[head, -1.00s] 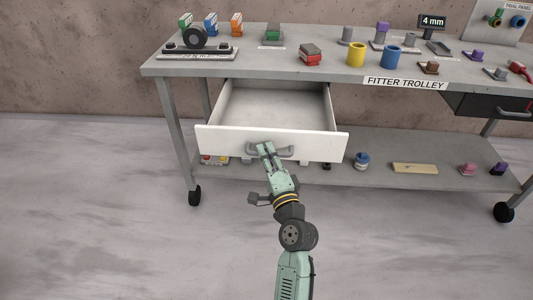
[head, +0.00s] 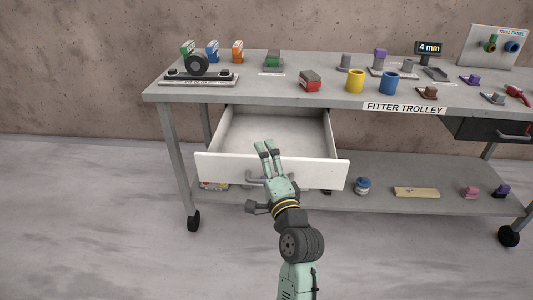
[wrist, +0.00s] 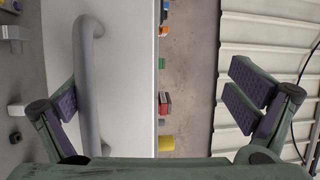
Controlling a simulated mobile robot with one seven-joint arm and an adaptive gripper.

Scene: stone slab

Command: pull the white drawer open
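The white drawer (head: 320,172) hangs under the left part of the trolley top and stands well out, its empty inside visible from above. Its grey bar handle (head: 253,181) is on the front, partly hidden by my gripper. My gripper (head: 264,144) is open and empty, with its fingertips showing above the front's top edge in the head view. In the wrist view, the handle (wrist: 87,95) runs beside the left finger, between it and the white front (wrist: 125,60). The right finger (wrist: 250,95) is well apart. Whether the left finger touches the bar, I cannot tell.
The grey trolley top (head: 330,105) carries a red block (head: 310,81), a yellow cup (head: 355,81), a blue cup (head: 389,83) and other parts. A lower shelf (head: 385,170) holds small items. A black drawer (head: 490,130) is at the right. The floor in front is clear.

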